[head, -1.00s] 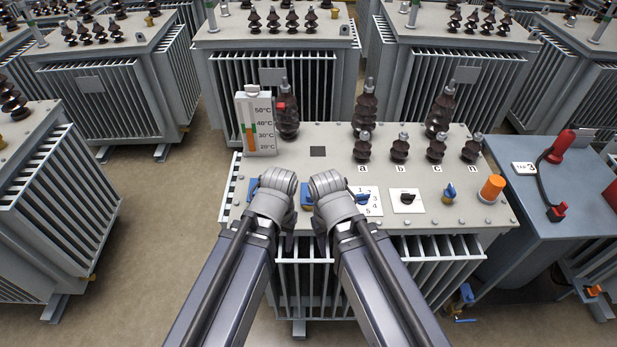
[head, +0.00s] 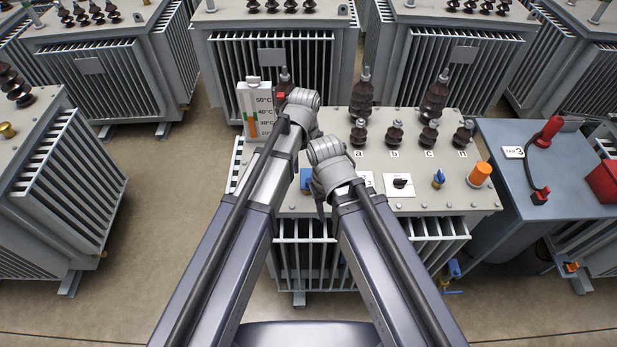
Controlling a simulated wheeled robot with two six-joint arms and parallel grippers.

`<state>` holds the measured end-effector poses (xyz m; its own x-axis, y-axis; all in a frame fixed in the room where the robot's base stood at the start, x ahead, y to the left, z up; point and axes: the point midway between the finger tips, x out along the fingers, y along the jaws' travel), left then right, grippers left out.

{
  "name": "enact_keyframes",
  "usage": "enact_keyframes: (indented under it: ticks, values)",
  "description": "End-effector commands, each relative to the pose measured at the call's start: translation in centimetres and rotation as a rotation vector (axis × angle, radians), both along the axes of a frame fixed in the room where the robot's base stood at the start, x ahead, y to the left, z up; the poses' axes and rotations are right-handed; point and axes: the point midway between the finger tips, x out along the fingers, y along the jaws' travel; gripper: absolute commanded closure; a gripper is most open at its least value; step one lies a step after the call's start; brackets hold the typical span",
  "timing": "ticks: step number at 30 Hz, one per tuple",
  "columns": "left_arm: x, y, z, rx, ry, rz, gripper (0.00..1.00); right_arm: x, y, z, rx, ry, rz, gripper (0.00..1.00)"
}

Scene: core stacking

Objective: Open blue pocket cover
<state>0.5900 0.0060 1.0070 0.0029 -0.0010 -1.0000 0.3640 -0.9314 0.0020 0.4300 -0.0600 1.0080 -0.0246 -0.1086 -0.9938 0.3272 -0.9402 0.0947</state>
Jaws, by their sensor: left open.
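A small blue piece (head: 305,179), which may be the blue pocket cover, shows on the grey transformer's top (head: 345,205) between my two arms. It is partly hidden, and I cannot tell whether it is open. My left gripper (head: 308,122) is open, reached over the transformer top near the thermometer gauge (head: 256,106). My own wrist hides most of its fingers and the surface beneath. My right gripper (head: 320,203) is over the front part of the top, right of the blue piece. Its fingers are mostly hidden, and I see nothing held.
Dark ribbed insulators (head: 394,136) stand along the back of the top. A white-plated switch (head: 400,184), a blue valve (head: 439,178) and an orange cap (head: 479,174) are on the right. A blue-grey box (head: 560,175) adjoins at right. Other transformers stand behind and left.

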Motion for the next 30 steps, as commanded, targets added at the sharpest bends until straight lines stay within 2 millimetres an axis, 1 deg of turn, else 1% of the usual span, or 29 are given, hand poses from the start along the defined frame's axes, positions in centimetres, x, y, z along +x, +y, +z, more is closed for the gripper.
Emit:
enact_keyframes:
  ticks: [1, 3, 8, 13, 17, 27, 30]
  values:
    - [0.4, -0.7, 0.0, 0.001, 0.003, 0.010, 0.45, 0.0, 0.0, 0.0, 0.000, 0.000, 0.000, 0.50]
    - [0.4, -1.0, 0.0, 0.002, 0.004, 0.020, 0.45, 0.0, 0.0, 0.0, 0.000, 0.000, 0.000, 0.50]
    - [0.3, -1.0, -0.2, 0.002, 0.004, 0.022, 0.45, 0.0, 0.0, -0.2, 0.000, 0.000, 0.000, 0.50]
    - [0.3, -1.0, -1.0, 0.001, 0.004, 0.021, 0.45, 0.0, 0.0, -1.0, 0.000, 0.000, 0.000, 0.50]
    - [0.3, -0.9, -2.3, 0.001, 0.004, 0.021, 0.45, 0.0, 0.0, -2.3, 0.000, 0.000, -0.001, 0.50]
    - [0.3, -0.9, -6.7, 0.001, 0.004, 0.020, 0.45, 0.0, 0.0, -6.7, 0.000, 0.000, -0.002, 0.50]
    - [0.3, -0.9, -7.5, 0.001, 0.004, 0.020, 0.45, 0.0, 0.0, -7.5, 0.000, 0.000, -0.001, 0.50]
